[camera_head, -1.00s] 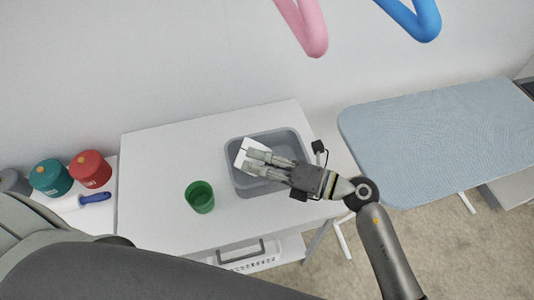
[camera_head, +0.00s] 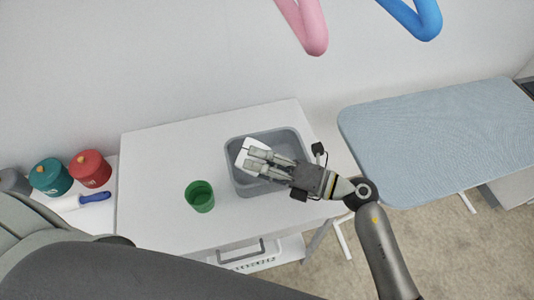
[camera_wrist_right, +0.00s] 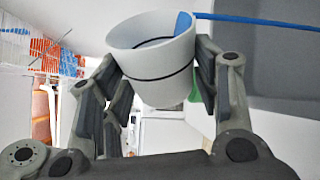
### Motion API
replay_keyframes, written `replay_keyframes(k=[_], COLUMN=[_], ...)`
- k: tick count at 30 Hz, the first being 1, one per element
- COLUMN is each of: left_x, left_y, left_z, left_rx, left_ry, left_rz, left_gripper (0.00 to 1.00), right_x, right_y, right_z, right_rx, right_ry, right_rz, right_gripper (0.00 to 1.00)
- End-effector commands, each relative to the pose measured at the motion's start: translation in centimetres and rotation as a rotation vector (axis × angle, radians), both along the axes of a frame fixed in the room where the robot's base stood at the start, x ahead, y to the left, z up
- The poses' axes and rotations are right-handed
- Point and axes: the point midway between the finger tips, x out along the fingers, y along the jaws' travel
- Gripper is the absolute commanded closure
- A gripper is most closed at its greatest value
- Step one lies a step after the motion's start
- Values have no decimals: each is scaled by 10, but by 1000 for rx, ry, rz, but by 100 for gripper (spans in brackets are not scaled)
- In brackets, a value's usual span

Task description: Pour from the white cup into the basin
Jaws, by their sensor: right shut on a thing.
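The white cup (camera_head: 243,150) is held over the grey basin (camera_head: 234,181) on the white table. My right gripper (camera_head: 257,160) is shut on it, coming in from the right. In the right wrist view the cup (camera_wrist_right: 150,75) sits between the two fingers of the gripper (camera_wrist_right: 158,85), with its rim and a dark line inside showing. In the head view the cup looks tilted, with the fingers hiding part of it. I cannot see whether anything flows out. My left gripper is not in view.
A green cup (camera_head: 199,197) stands on the table (camera_head: 160,165) left of the basin. Red (camera_head: 90,170) and teal (camera_head: 50,177) containers and a blue-handled tool (camera_head: 95,197) lie farther left. A blue ironing board (camera_head: 440,140) is at the right.

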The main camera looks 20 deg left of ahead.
Motion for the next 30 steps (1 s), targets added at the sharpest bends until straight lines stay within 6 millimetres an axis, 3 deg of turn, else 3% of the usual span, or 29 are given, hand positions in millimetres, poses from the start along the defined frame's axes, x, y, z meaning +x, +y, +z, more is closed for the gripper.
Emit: replay_keyframes(k=[30], left_x=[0], left_y=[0], left_z=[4], left_rx=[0], left_ry=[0], left_rz=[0], left_gripper=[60], right_x=[8], right_y=[-1], right_z=[3], right_rx=[23], right_ry=[110], right_rz=[0], right_gripper=[68])
